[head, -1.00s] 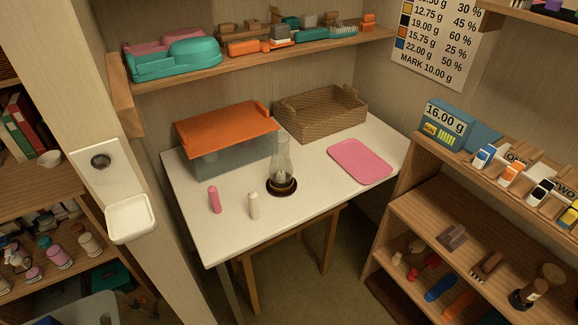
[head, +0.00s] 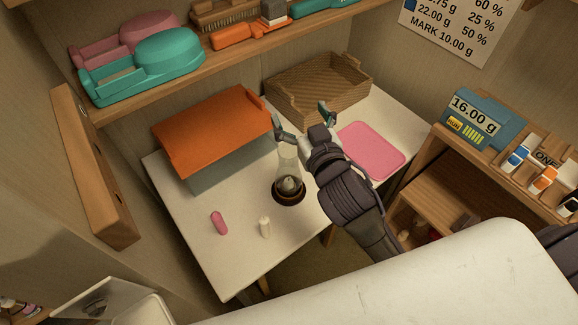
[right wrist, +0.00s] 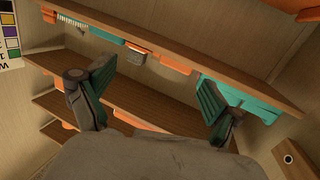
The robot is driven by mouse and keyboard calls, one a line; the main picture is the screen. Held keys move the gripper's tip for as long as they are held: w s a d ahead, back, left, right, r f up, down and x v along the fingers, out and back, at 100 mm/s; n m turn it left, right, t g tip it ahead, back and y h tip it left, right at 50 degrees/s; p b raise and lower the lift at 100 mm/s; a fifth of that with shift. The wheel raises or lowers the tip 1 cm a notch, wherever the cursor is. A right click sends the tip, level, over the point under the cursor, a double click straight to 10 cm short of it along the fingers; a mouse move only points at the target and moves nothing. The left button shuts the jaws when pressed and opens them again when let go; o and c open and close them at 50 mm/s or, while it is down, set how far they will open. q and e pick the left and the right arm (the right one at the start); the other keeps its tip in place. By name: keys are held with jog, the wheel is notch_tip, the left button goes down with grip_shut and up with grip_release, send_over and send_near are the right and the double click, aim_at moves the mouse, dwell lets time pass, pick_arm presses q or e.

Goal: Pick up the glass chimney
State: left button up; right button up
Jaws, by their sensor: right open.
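The glass chimney (head: 289,160) is a clear tube standing upright on a dark round base (head: 289,191) on the white table (head: 195,220). A pale shape shows inside its lower part. My right gripper (head: 302,119) is open and empty. In the head view it appears just above and to the right of the chimney's top; I cannot tell the exact height gap. In the right wrist view its two green-padded fingers (right wrist: 150,92) are spread wide with nothing between them, and the chimney is not visible there. My left gripper is not in view.
An orange-lidded bin (head: 212,128) is behind left, a woven basket (head: 318,88) behind, a pink mat (head: 371,151) to the right. A shelf (head: 240,48) overhangs the back.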

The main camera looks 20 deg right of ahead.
jog(key=w+a+r+n+t+y, duration=0.2)
jog(key=a+r+n+t+y, duration=0.3)
jog(key=a+r+y, duration=0.55)
jog(key=s+a+r+n+g+y, duration=0.3)
jog(key=s+a+n+g+y, duration=0.3)
jog(key=a+n+g+y, duration=0.8)
jog(key=n+g+h, duration=0.2)
jog(key=g+h, duration=0.6)
jog(key=h, duration=1.7)
send_over(289, 156)
jog(key=s, duration=0.2)
notch_tip(289, 156, down, 16)
jog(key=f, duration=0.2)
jog(key=f+p, duration=0.1)
jog(key=f, duration=0.5)
jog(key=shift+s+a+f+p, duration=0.1)
jog(key=shift+a+f+p, duration=0.1)
jog(key=shift+a+p, duration=0.15)
jog(key=shift+f, duration=0.3)
notch_tip(289, 156, down, 4)
jog(key=shift+r+p, duration=0.15)
jog(key=shift+p, duration=0.7)
jog(key=shift+f, duration=0.4)
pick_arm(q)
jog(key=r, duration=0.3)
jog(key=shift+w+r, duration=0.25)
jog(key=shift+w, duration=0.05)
pick_arm(e)
jog(key=c, duration=1.7)
